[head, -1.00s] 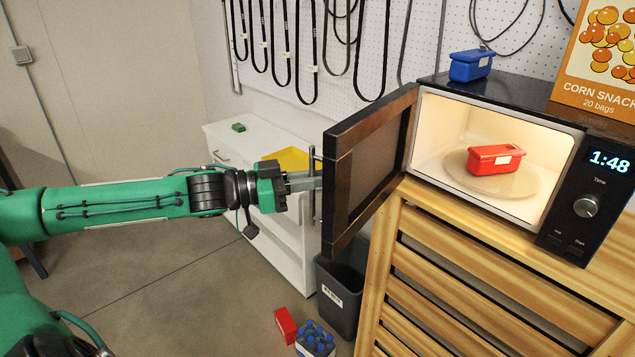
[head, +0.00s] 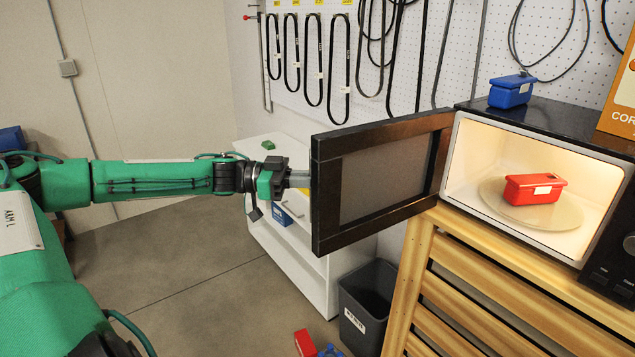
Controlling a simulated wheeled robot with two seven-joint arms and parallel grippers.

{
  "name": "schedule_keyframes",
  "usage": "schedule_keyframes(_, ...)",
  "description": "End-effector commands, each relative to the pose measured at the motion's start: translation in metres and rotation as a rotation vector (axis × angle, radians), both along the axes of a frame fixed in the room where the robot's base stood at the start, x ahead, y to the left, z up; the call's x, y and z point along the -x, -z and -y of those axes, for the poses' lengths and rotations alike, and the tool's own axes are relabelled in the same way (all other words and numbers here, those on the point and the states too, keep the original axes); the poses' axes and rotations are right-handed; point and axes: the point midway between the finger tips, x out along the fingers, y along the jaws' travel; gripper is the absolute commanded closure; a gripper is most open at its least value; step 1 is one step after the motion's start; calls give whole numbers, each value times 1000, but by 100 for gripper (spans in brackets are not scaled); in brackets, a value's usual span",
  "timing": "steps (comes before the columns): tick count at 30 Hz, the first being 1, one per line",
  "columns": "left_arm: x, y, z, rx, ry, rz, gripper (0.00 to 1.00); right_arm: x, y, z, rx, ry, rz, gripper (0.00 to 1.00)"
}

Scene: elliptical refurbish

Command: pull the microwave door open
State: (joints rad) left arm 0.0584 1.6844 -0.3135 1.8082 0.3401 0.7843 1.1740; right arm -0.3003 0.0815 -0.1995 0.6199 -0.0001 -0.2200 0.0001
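The microwave (head: 470,200) stands on a slatted wooden stand, its lit inside showing. Its black door (head: 384,178) is swung wide open toward the left. A red container (head: 534,188) sits on the glass turntable (head: 507,212) inside. My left gripper (head: 303,180) is at the door's outer left edge, its fingers reaching behind the door. The door hides the fingertips and the handle, so I cannot see whether the fingers are closed on it. My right gripper is not in view.
A blue container (head: 511,92) and a snack box (head: 620,90) stand on the microwave. A white cabinet (head: 300,250) is behind the door, a dark bin (head: 365,305) below it. A red item (head: 304,343) lies on the floor. Floor at left is clear.

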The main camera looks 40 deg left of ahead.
Motion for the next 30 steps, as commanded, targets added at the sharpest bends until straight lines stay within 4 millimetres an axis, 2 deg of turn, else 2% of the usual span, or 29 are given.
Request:
schedule_keyframes(9, -7, -3, -16, 1, -3, 4, 100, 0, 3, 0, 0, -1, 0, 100)
schedule_keyframes(22, -7, -2, -17, 1, -3, 1, 100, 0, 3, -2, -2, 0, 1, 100)
schedule_keyframes(23, -7, -2, -17, 1, -3, 1, 86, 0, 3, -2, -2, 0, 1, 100)
schedule_keyframes(24, -7, -2, -17, 0, -3, 0, 78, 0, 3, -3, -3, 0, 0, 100)
schedule_keyframes(30, -7, -1, -17, 0, -2, -2, 76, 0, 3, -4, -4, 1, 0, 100)
